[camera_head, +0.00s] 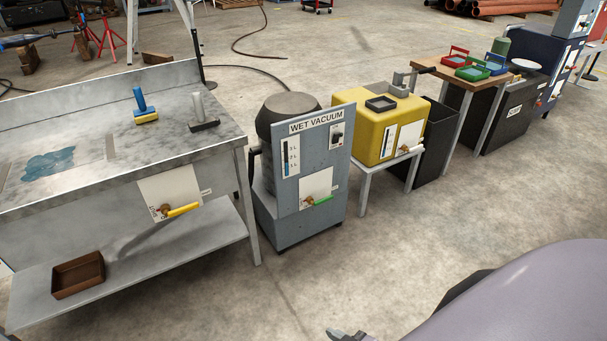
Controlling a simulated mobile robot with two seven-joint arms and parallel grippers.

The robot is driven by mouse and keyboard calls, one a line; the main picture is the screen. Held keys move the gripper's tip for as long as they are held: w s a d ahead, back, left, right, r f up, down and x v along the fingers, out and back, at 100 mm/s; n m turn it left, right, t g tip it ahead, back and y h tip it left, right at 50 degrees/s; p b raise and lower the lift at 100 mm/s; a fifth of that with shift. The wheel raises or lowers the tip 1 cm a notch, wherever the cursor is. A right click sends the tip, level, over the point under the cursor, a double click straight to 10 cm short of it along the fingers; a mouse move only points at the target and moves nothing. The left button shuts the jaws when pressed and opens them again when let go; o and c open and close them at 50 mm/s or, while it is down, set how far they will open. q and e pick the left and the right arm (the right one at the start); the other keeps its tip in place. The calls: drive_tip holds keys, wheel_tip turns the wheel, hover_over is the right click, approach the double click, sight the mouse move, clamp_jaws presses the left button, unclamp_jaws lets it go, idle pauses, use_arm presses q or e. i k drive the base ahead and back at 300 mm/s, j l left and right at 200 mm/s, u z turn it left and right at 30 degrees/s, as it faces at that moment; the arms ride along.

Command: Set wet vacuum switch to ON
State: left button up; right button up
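The wet vacuum (306,240) stands upright on the floor in the middle of the head view. It has a grey-blue front panel with a "WET VACUUM" label and a dark rounded tank (286,110) behind it. Its switch (336,135) is a small dark part on a light plate at the panel's upper right; it is too small to read its setting. A level gauge (290,158) and a green-handled valve (315,201) are also on the panel. A small grey part, perhaps the tip of my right gripper (345,335), shows at the bottom edge, well apart from the vacuum. My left gripper is not in view.
A metal bench (130,180) with a blue-yellow squeegee (144,108) and a lower shelf holding a brown tray (78,275) stands left. A yellow tank (368,128) on a stand and a black bin (436,150) are right. The floor before the vacuum is clear.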

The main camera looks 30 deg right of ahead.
sight(335, 139)
drive_tip(key=i+l+z, duration=0.15)
drive_tip(key=i+l, duration=1.6)
